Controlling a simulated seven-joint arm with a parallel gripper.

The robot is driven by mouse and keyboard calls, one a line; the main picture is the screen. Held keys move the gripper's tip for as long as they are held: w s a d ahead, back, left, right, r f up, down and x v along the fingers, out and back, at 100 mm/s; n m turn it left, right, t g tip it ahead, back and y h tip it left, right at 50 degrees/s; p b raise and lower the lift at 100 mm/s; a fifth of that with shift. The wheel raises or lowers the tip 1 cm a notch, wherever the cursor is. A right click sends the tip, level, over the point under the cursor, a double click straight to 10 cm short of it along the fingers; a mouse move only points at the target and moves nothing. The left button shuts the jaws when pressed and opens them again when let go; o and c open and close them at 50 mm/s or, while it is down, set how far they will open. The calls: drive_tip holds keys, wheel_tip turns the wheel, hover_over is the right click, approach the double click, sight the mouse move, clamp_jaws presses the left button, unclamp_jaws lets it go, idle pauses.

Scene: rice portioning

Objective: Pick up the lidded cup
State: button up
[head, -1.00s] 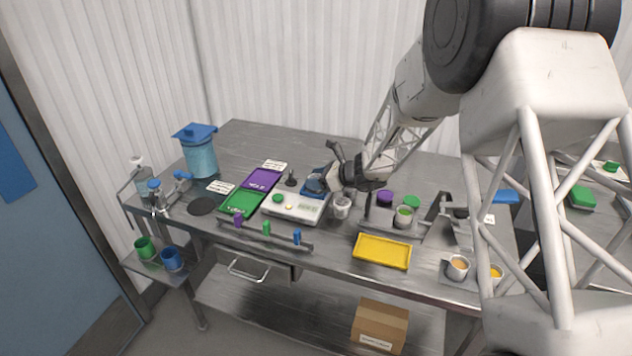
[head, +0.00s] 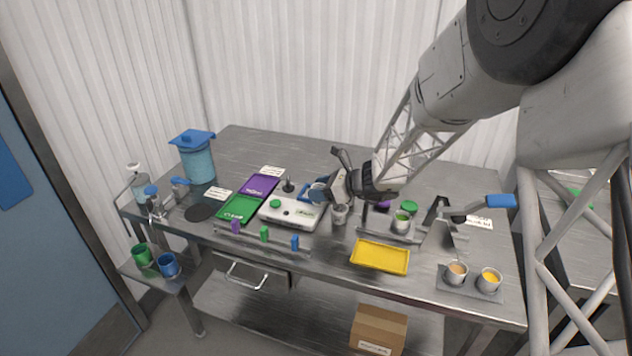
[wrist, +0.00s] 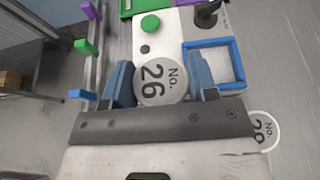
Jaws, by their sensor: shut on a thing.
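The lidded cup, with a round grey lid printed "No. 26" (wrist: 161,82), sits between the two blue-grey fingers of my gripper (wrist: 160,84) in the wrist view. The fingers press it from both sides. In the head view my gripper (head: 322,190) is low over the table beside the white scale, and only part of the cup shows. The cup's underside is hidden, so I cannot tell whether it is lifted clear. A second lid, "No. 28" (wrist: 264,130), shows partly behind the gripper body; in the head view a small clear cup (head: 340,214) stands just below my gripper.
The white scale (head: 292,213) and an empty-looking blue square frame (wrist: 240,57) are close by. A rail with purple, green and blue pegs (head: 264,234) runs along the front. A yellow tray (head: 380,257) and a rack with a green-topped cup (head: 402,221) are to the right.

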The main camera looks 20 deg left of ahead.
drive_tip(key=s+d, duration=0.4)
drive_tip(key=s, duration=0.2)
drive_tip(key=shift+s+d+r, duration=0.15)
drive_tip(key=shift+s+r, duration=0.15)
drive_tip(key=shift+r, duration=0.05)
idle(0.5)
drive_tip(key=w+a+r+n+g, duration=0.1)
drive_tip(key=w+a, duration=0.5)
drive_tip(key=a, duration=0.3)
drive_tip(key=w+a+r+n+g, duration=0.1)
drive_tip(key=w+a+n+g, duration=0.1)
drive_tip(key=w+a, duration=0.4)
drive_tip(key=w+a+r+n+g, duration=0.1)
drive_tip(key=w+a, duration=0.5)
drive_tip(key=a, duration=0.8)
drive_tip(key=shift+w+a+n+g+h, duration=0.15)
drive_tip(key=shift+a+n+g+h, duration=0.2)
drive_tip(key=shift+g, duration=0.35)
drive_tip(key=shift+d+f, duration=0.1)
drive_tip(key=shift+f, duration=3.1)
drive_tip(key=shift+f, duration=0.1)
